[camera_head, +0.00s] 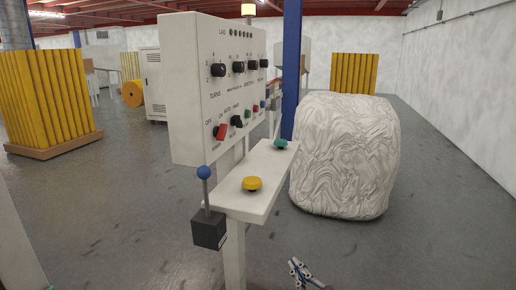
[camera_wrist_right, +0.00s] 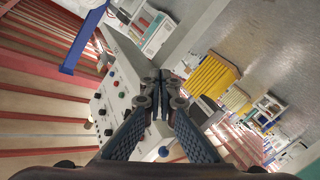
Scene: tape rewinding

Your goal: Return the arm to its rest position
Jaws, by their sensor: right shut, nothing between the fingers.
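My right gripper (camera_head: 301,272) shows at the bottom of the head view, low over the grey floor and to the right of the control stand's post. It is shut and empty. In the right wrist view its two fingers (camera_wrist_right: 161,80) meet at the tips with nothing between them. It touches nothing that I can see. Most of my right arm is outside the head view. My left gripper is not in view.
A control panel (camera_head: 212,98) with knobs stands ahead. Its shelf (camera_head: 262,172) carries a yellow button (camera_head: 252,183) and a green button (camera_head: 280,143). A blue-knobbed lever (camera_head: 204,174) is at the left. A white wrapped bale (camera_head: 345,155) stands right; floor beyond is open.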

